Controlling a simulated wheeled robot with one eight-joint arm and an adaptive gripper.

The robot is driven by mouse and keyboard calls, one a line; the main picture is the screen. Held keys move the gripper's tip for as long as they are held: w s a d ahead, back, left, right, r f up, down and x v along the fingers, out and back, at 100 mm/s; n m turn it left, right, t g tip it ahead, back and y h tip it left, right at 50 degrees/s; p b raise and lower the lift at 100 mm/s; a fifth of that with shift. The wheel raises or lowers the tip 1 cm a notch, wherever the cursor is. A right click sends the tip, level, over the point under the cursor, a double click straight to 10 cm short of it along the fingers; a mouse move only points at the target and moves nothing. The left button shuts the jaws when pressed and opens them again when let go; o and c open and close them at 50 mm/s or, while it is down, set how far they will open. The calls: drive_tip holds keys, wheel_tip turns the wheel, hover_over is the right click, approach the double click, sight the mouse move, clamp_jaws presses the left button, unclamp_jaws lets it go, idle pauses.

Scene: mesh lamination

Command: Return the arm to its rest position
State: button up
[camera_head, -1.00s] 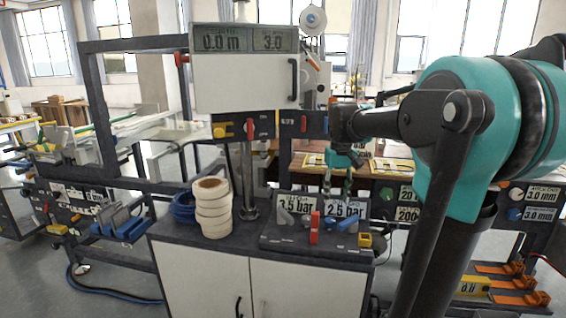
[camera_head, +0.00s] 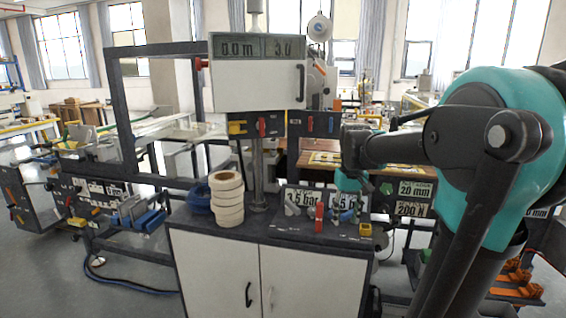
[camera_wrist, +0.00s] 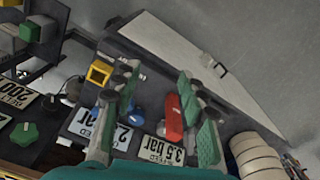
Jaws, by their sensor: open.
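The red lever (camera_wrist: 174,118) of the panel shows in the gap between the fingers, farther off. The red lever also shows in the head view (camera_head: 319,218), left of the gripper. I cannot tell how far the fingertips are from the panel.
A cabinet (camera_head: 262,285) stands ahead, with a stack of white tape rolls (camera_head: 227,200) on top. A white display box (camera_head: 258,88) stands above on a post. Open floor (camera_head: 60,290) lies at the left.

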drive_tip(key=s+f+m+t, duration=0.1)
drive_tip(key=s+f+t, duration=0.2)
drive_tip(key=s+f, duration=1.2)
wheel_tip(320, 180, down, 3)
drive_tip(key=shift+s+r+t, duration=0.15)
drive_tip(key=shift+s+t, duration=0.15)
drive_tip(key=shift+a, duration=0.1)
idle(1.0)
